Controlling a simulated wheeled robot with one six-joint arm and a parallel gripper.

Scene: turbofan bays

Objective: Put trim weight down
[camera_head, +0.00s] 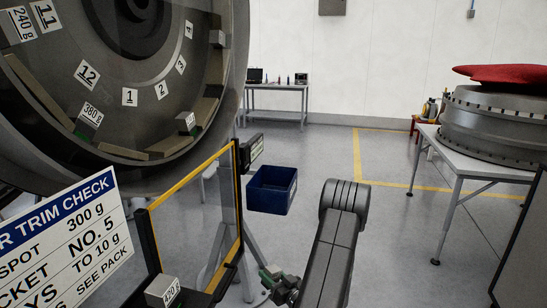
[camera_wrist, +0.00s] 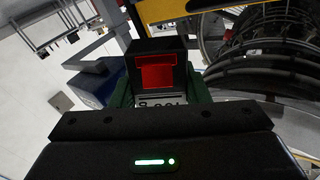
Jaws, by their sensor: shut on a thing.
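My gripper (camera_wrist: 160,92) is shut on the trim weight (camera_wrist: 144,57), a dark block with a red patch, held between green fingers. Its pale label is partly hidden and upside down in the wrist view. In the head view my gripper (camera_head: 279,281) is low in the middle, beyond my arm's dark link, and the held weight is too small to make out clearly. It is in the air, right of the yellow-framed clear panel (camera_head: 200,224) and below the blue bin (camera_head: 272,189). Another weight marked 420 (camera_head: 163,291) sits at the bottom left.
The big fan ring (camera_head: 150,95) with numbered pockets fills the upper left; weights marked 380 g (camera_head: 90,115) and 240 g sit in it. A trim check sign (camera_head: 62,240) stands at the lower left. A table (camera_head: 470,158) bears an engine part at right. Open floor lies between.

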